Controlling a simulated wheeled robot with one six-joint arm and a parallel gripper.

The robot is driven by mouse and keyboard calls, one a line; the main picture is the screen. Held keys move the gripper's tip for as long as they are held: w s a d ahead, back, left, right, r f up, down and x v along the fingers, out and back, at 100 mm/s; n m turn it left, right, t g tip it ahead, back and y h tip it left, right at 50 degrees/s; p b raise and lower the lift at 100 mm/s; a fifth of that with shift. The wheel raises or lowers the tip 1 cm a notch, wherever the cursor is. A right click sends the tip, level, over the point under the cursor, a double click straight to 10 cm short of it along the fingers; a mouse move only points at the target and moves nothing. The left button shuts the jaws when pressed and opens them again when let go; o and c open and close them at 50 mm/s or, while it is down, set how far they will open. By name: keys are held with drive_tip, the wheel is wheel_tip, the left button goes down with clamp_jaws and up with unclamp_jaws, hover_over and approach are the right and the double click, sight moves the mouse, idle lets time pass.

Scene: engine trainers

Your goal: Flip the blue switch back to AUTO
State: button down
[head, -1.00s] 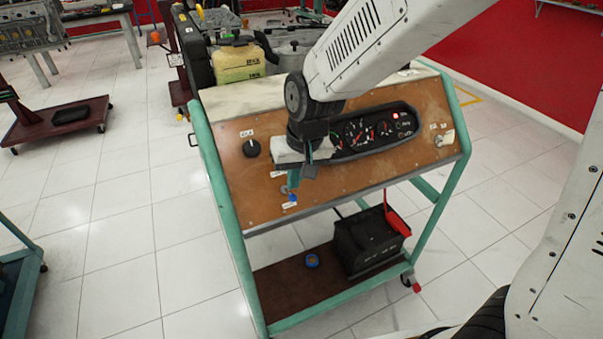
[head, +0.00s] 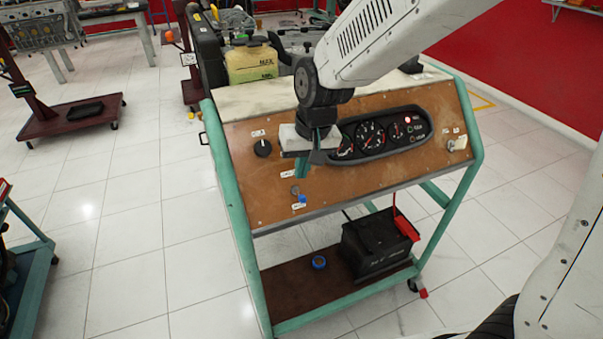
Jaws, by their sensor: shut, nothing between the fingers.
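The blue switch (head: 302,199) is low on the left half of the brown panel (head: 400,178) in the head view. Its blue tip hangs down and to the right of a round metal base, close to the lower white label (head: 299,207). Another white label (head: 287,174) is above it. The print on both is too small to read. My gripper (head: 302,171) points down at the panel, just above the switch.
A black knob (head: 262,148) is left of my gripper and a gauge cluster (head: 385,131) right of it. A key switch (head: 457,143) is at the panel's right. A green frame (head: 236,210) carries the panel, with a black battery (head: 376,246) on the shelf below.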

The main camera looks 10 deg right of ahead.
drive_tip(key=s+d+r, duration=0.3)
drive_tip(key=s+r, duration=0.2)
drive_tip(key=r, duration=0.5)
drive_tip(key=shift+s, duration=0.1)
drive_tip(key=s+d+r+m+h, duration=0.1)
drive_tip(key=s+d+r, duration=0.1)
drive_tip(key=s+d, duration=1.4)
drive_tip(key=shift+s+d+m+h, duration=0.15)
drive_tip(key=shift+s+m+h, duration=0.25)
drive_tip(key=shift+s, duration=0.8)
